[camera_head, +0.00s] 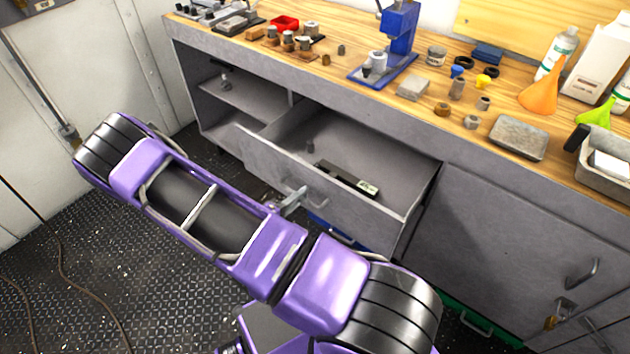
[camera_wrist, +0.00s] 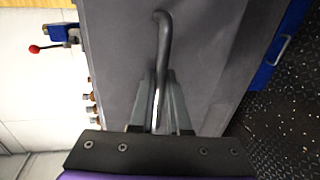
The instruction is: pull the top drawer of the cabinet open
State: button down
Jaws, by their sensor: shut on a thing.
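The grey cabinet (camera_head: 490,235) stands under a wooden worktop. Its top drawer (camera_head: 345,200) is pulled well out, and its inside shows from above. A dark bar-like item with a pale label (camera_head: 347,179) and a small grey piece lie in it. The drawer's bent metal handle (camera_wrist: 163,40) runs between my gripper's fingers in the wrist view. My gripper (camera_wrist: 161,82) is shut on this handle at the drawer front. In the head view my gripper (camera_head: 293,201) shows small at the drawer front, partly hidden by my purple arm.
The worktop (camera_head: 400,110) carries a blue press (camera_head: 398,32), an orange funnel (camera_head: 543,94), bottles and several small metal parts. An open shelf (camera_head: 240,98) is left of the drawer. A blue box (camera_wrist: 268,62) sits below it. The dark studded floor at left is mostly clear, with cables.

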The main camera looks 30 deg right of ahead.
jog(key=shift+f+v, duration=0.2)
jog(key=shift+v, duration=0.8)
jog(key=shift+f+v, duration=0.25)
jog(key=shift+v, duration=0.75)
jog(key=shift+a, duration=0.1)
jog(key=c, duration=0.9)
grip_release()
jog(key=p+v, duration=0.1)
jog(key=v, duration=1.6)
jog(key=shift+s, duration=0.15)
jog(key=shift+a, duration=0.15)
